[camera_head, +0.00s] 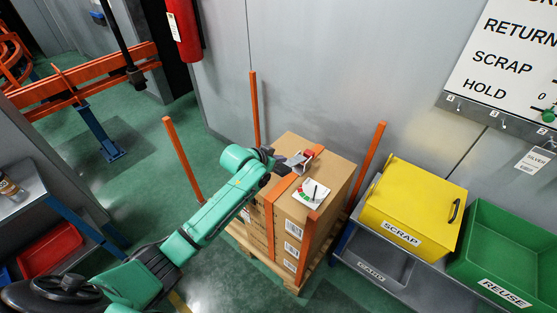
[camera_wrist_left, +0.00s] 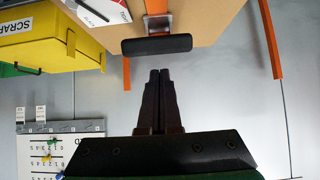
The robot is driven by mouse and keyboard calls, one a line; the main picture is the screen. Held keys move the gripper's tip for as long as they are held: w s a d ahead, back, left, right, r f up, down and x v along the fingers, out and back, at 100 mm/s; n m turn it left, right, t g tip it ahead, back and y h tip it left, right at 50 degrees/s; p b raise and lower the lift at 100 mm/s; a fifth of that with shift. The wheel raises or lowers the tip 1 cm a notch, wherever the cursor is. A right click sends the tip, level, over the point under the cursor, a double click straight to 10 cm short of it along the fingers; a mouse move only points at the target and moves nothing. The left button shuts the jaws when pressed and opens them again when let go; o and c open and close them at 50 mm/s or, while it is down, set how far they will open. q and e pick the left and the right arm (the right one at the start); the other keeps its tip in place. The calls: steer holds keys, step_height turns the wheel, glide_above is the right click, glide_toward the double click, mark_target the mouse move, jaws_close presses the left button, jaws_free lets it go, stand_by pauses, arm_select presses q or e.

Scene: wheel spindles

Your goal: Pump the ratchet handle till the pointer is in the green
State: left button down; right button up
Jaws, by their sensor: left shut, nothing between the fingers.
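A carton stack (camera_head: 318,165) stands on a pallet with an orange strap (camera_head: 284,187) around it. The ratchet (camera_head: 308,155), with red and grey parts, sits on top of the strap. Its black handle bar (camera_wrist_left: 157,45) shows in the left wrist view. A white gauge card (camera_head: 311,193) with coloured patches and a dark pointer lies beside it; the pointer's exact reading is too small to tell. My left gripper (camera_head: 284,161) is at the ratchet. In the left wrist view its closed, empty fingers (camera_wrist_left: 159,72) point at the bar, apart from it in the picture. My right gripper is out of view.
Orange posts (camera_head: 367,165) rise around the pallet (camera_head: 292,281). A yellow SCRAP bin (camera_head: 413,205) and a green REUSE bin (camera_head: 505,245) stand to the right. A grey wall (camera_head: 330,70) is close behind the cartons.

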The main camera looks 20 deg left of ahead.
arm_select(q)
steer(key=shift+s+a+f, duration=0.15)
steer(key=shift+s+f, duration=0.2)
steer(key=shift+f, duration=0.15)
steer(key=shift+f, duration=0.1)
